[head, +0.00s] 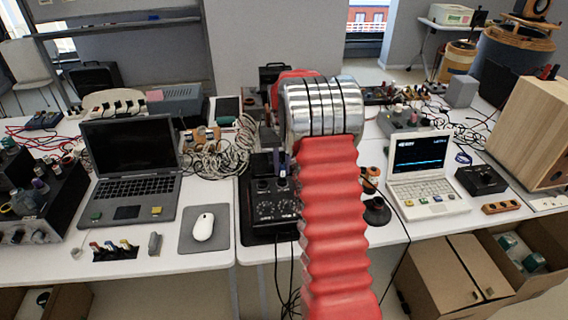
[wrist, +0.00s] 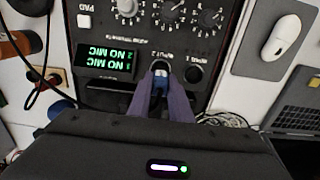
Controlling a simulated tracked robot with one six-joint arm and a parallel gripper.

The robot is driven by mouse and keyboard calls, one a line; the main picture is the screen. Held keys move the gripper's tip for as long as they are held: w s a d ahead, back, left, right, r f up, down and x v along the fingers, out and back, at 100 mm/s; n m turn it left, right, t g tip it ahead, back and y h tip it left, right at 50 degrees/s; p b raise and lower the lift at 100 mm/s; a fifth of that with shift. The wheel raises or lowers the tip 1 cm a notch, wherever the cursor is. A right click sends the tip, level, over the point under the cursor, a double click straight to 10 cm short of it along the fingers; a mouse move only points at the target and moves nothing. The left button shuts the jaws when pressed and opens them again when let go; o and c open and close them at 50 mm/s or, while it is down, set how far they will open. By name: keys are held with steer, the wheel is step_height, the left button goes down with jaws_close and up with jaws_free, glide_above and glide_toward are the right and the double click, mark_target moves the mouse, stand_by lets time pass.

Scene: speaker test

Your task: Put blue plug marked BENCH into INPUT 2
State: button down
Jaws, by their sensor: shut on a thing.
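The black input device (wrist: 180,35) fills the upper part of the wrist view, upside down, with knobs, two round sockets and a green "NO MIC" display (wrist: 104,63). My gripper (wrist: 161,92) is shut on a blue plug (wrist: 161,84); its purple fingers are on either side of it. The plug's pale front end is at the left socket (wrist: 160,66). I cannot tell how far in it is. The right socket (wrist: 194,74) is empty. In the head view the device (head: 277,208) is partly hidden by my arm.
In the head view, a mouse (head: 204,227) on a grey pad and a laptop (head: 130,160) stand left of the device. A white laptop (head: 421,172) stands to the right. Tangled cables (head: 225,150) lie behind. Small coloured plugs (head: 112,249) sit near the left front edge.

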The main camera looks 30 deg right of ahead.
mark_target(282, 163)
steer(key=shift+f, duration=1.2)
steer(key=shift+f, duration=0.25)
stand_by(0.6)
steer(key=c, duration=1.5)
jaws_free()
steer(key=shift+c, duration=0.2)
steer(key=shift+r, duration=0.15)
step_height(282, 163, up, 14)
steer(key=shift+f, duration=0.25)
